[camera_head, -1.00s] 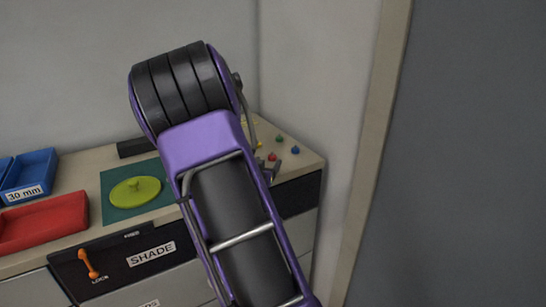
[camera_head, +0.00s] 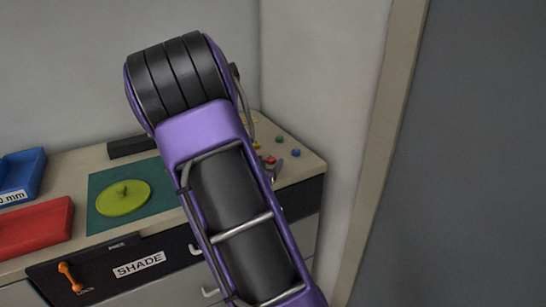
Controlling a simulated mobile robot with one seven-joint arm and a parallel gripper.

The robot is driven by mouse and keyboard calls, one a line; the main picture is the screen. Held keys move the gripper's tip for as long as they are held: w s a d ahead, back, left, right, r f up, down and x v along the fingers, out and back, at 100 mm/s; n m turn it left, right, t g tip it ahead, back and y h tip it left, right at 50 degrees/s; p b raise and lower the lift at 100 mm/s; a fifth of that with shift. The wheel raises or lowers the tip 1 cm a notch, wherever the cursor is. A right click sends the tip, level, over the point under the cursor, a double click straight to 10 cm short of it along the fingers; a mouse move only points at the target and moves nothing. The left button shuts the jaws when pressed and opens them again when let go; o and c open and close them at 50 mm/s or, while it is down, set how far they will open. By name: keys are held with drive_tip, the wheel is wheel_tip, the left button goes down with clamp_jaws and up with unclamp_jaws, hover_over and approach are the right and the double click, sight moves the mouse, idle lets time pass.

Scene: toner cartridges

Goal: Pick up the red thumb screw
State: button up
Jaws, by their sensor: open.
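A small red thumb screw (camera_head: 270,159) stands on the right end of the counter, just right of my purple arm. My gripper (camera_head: 269,174) is mostly hidden behind the arm. Only a grey part of it shows, close to the red screw on its near side. The gripper is open, and I see nothing held in it. I cannot tell the exact gap between the fingers and the screw.
Green (camera_head: 279,139), blue (camera_head: 295,153) and yellow (camera_head: 256,146) small pieces stand close around the red screw. A green mat (camera_head: 101,186) with a lime disc (camera_head: 123,198), a red tray (camera_head: 36,243) and a blue bin (camera_head: 22,170) lie to the left. A wall bounds the counter's right end.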

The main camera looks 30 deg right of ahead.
drive_tip(key=shift+w+d+f, duration=0.1)
drive_tip(key=shift+w+d, duration=0.1)
clamp_jaws()
idle(0.3)
